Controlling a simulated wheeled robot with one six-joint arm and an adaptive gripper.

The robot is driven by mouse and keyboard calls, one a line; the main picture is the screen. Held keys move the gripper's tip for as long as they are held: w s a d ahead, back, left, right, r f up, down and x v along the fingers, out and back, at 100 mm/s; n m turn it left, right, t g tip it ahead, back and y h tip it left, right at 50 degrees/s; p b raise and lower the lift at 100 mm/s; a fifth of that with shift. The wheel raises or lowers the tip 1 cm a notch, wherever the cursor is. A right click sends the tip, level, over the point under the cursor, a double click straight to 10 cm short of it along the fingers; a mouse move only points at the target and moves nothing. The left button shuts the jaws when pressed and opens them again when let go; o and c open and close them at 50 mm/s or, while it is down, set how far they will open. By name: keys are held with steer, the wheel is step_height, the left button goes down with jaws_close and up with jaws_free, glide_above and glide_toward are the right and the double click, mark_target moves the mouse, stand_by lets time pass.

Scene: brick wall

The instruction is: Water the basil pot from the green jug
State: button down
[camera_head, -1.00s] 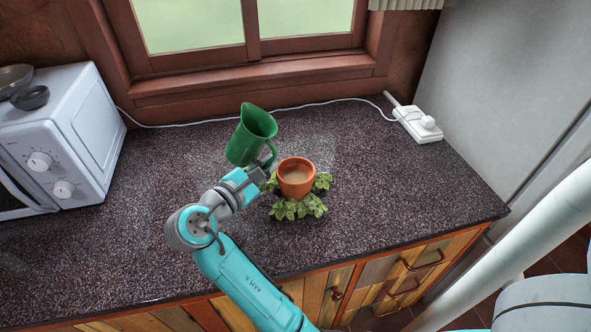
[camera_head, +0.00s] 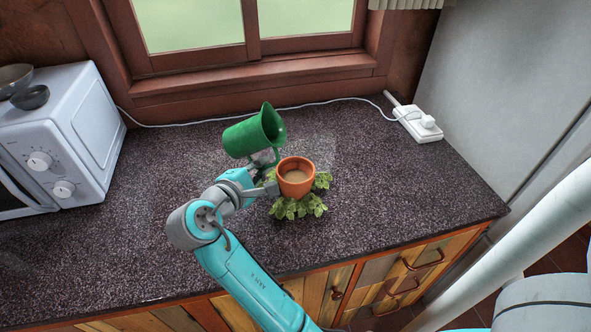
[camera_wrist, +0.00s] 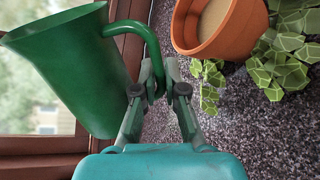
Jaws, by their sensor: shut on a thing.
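The green jug (camera_head: 252,134) is held in the air behind and to the left of the basil pot, tilted strongly with its mouth toward the right. In the wrist view the jug (camera_wrist: 75,65) shows its handle between the fingers. My gripper (camera_wrist: 158,85) is shut on that handle; in the head view my gripper (camera_head: 265,170) is partly hidden by the wrist. The pot (camera_wrist: 222,28) is right of the fingers in the wrist view. I see no water flowing.
A white microwave (camera_head: 62,140) with dark bowls (camera_head: 30,96) on top stands at the left. A power strip (camera_head: 418,124) with a white cable lies at the back right. The speckled counter (camera_head: 400,200) is clear right of the pot.

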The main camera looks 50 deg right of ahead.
steer(key=shift+w+a+f, duration=0.1)
steer(key=shift+w+f, duration=0.05)
steer(key=shift+f, duration=0.35)
steer(key=shift+w+f+m, duration=0.1)
steer(key=shift+f+m, duration=0.1)
steer(key=shift+m, duration=0.2)
steer(key=shift+w+f+m+t+p, duration=0.2)
steer(key=shift+f+m+t+p, duration=0.1)
steer(key=shift+m+p, duration=0.15)
stand_by(1.4)
steer(key=r, duration=0.1)
steer(key=r+n, duration=0.1)
steer(key=s+r+n, duration=0.1)
steer(key=shift+s+d+g, duration=0.1)
steer(key=shift+d+g, duration=0.15)
steer(key=shift+g, duration=0.15)
steer(key=shift+s+d+r+n+h, duration=0.2)
steer(key=shift+s+r+n+h, duration=0.2)
steer(key=shift+n, duration=0.25)
steer(key=shift+f+n+g, duration=0.15)
steer(key=shift+n+g, duration=0.15)
steer(key=shift+n, duration=0.1)
steer(key=shift+s+b, duration=0.1)
steer(key=shift+b, duration=0.2)
